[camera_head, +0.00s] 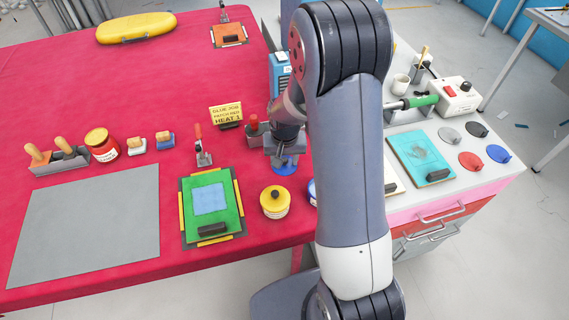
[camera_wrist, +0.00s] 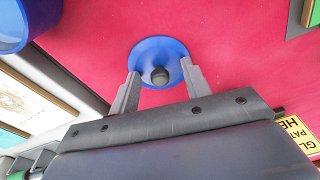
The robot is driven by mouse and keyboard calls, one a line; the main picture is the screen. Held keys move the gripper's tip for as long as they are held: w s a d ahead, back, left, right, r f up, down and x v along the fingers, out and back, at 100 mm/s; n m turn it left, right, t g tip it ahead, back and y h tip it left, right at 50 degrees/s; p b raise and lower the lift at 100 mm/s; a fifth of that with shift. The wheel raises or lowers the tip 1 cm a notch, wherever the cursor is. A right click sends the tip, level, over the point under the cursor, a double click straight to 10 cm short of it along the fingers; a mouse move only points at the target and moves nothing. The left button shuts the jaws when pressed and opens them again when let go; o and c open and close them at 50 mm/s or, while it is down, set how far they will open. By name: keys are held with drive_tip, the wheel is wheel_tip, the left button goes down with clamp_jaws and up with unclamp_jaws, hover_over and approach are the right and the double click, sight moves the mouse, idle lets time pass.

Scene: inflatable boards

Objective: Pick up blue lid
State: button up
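The blue lid (camera_wrist: 152,50) is a round disc with a dark knob, on the red cloth in the wrist view. In the head view the lid (camera_head: 286,168) shows just below my gripper (camera_head: 284,157), partly hidden by it. In the wrist view my gripper (camera_wrist: 160,70) is open, its two fingers wide apart on either side of the knob, with gaps between. The fingertips overlap the lid's near edge in the picture; I cannot tell whether they touch it.
A blue container (camera_wrist: 10,25) stands near the lid, mostly behind my arm in the head view. A yellow-lidded jar (camera_head: 274,203), a green board (camera_head: 212,206) and a sign (camera_head: 227,114) are to the left. A white workbench (camera_head: 455,185) stands at right.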

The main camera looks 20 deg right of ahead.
drive_tip(key=shift+s+f, duration=0.25)
drive_tip(key=shift+f, duration=0.05)
clamp_jaws()
